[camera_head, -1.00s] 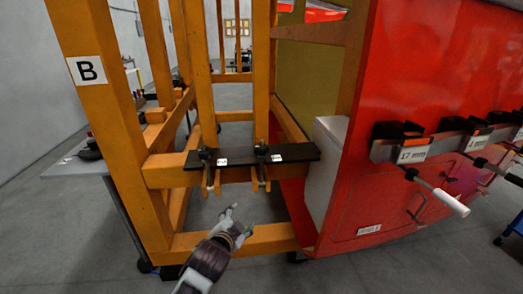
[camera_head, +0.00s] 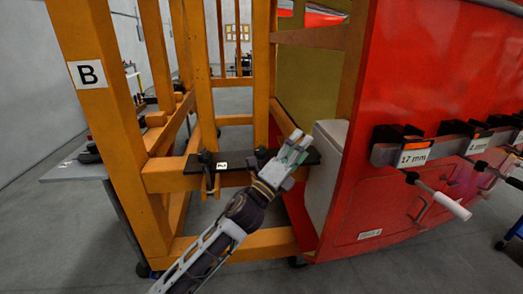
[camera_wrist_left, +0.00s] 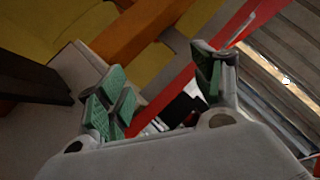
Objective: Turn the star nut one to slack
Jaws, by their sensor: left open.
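Two dark star nuts stand on a black plate (camera_head: 235,164) on the orange frame. The left one (camera_head: 205,157) is beside a small white label (camera_head: 222,165), whose text I cannot read. My left gripper (camera_head: 295,144) is open and empty, in front of the plate's right end and past the right nut. It hides the right label. In the left wrist view my gripper (camera_wrist_left: 162,92) shows spread fingers with green pads and nothing between them. My right gripper is not in view.
Orange posts, one marked B (camera_head: 89,74), rise around the plate. A pale grey box (camera_head: 326,172) and the red nosecone (camera_head: 360,205) stand close on the right. Tool holders with white-handled tools (camera_head: 445,201) hang on it. Open floor (camera_head: 390,265) lies in front.

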